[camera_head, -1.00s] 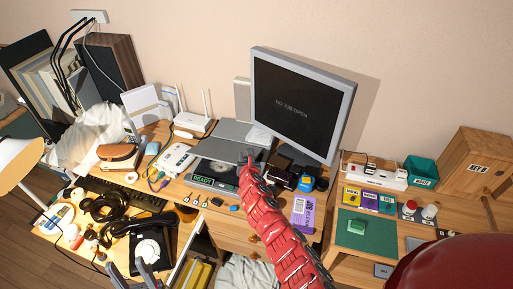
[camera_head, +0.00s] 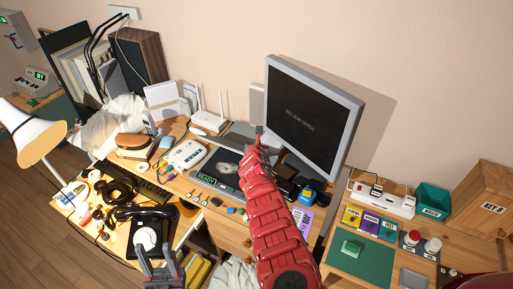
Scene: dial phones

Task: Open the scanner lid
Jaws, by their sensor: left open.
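The scanner (camera_head: 206,179) sits on the desk left of the monitor, with a green READY display on its front edge. Its grey lid (camera_head: 238,133) is raised at the back, and the dark bed shows with a small grey object (camera_head: 228,168) on it. My right arm, red, reaches up across the desk. Its gripper (camera_head: 259,136) is at the lid's right side; it is small and partly hidden by the arm, so I cannot tell whether its jaws touch the lid. My left gripper (camera_head: 163,254) is open and empty near the desk's front edge, just below the black telephone (camera_head: 148,238).
The monitor (camera_head: 308,115) stands close right of my right gripper. A white device (camera_head: 187,154) and a router (camera_head: 208,122) stand left of the scanner. A green mat (camera_head: 361,263) and power strip (camera_head: 383,199) lie to the right. The desk is crowded.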

